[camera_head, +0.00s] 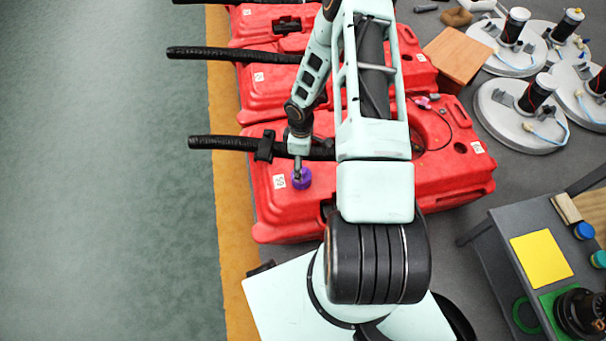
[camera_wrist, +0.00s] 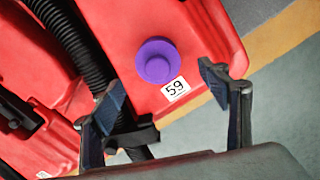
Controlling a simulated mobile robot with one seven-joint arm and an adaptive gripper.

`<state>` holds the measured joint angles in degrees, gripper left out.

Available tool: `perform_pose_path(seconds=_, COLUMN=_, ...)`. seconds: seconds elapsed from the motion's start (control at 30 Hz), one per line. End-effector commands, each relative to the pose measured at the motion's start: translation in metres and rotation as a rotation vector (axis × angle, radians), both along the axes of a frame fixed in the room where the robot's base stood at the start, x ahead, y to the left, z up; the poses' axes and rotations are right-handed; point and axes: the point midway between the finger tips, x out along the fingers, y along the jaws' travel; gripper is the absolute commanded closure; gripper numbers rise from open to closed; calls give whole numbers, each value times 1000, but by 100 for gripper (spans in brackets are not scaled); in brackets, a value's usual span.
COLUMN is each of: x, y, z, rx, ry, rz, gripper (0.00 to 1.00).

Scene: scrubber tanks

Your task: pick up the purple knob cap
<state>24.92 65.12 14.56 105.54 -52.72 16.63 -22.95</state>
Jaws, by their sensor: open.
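The purple knob cap (camera_head: 302,178) sits on the top face of the nearest red tank (camera_head: 375,200), close to its left end, beside a white label. In the wrist view the purple knob cap (camera_wrist: 158,61) shows round and stepped, on the red surface, just above the label marked 59 (camera_wrist: 176,88). My gripper (camera_wrist: 165,88) is open, its two fingertips spread to the left and right below the cap. The cap is beyond the fingertips and nothing is between them. In the head view my gripper (camera_head: 299,152) is just above the cap, partly hidden by my arm.
A black ribbed hose (camera_head: 225,143) with a black clamp (camera_head: 265,146) lies across the tank near the cap. More red tanks (camera_head: 285,75) stand behind. A wooden box (camera_head: 458,55) and round grey discs (camera_head: 520,115) are at the right. Open floor (camera_head: 100,200) lies left.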

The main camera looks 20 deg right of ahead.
Motion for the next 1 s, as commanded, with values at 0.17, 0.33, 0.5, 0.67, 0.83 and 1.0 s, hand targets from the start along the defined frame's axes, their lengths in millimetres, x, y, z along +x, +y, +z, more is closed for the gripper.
perform_pose_path(seconds=0.17, x=0, y=0, z=-27, rx=-1, ry=-1, rz=3, gripper=31)
perform_pose_path(seconds=0.33, x=1, y=-1, z=-36, rx=-1, ry=-2, rz=1, gripper=31)
perform_pose_path(seconds=0.5, x=2, y=-1, z=-57, rx=-1, ry=-1, rz=3, gripper=31)
perform_pose_path(seconds=0.67, x=4, y=-1, z=-80, rx=-1, ry=-2, rz=3, gripper=31)
perform_pose_path(seconds=0.83, x=4, y=-1, z=-84, rx=-1, ry=-4, rz=2, gripper=31)
perform_pose_path(seconds=1.0, x=4, y=-1, z=-84, rx=-1, ry=-4, rz=2, gripper=39)
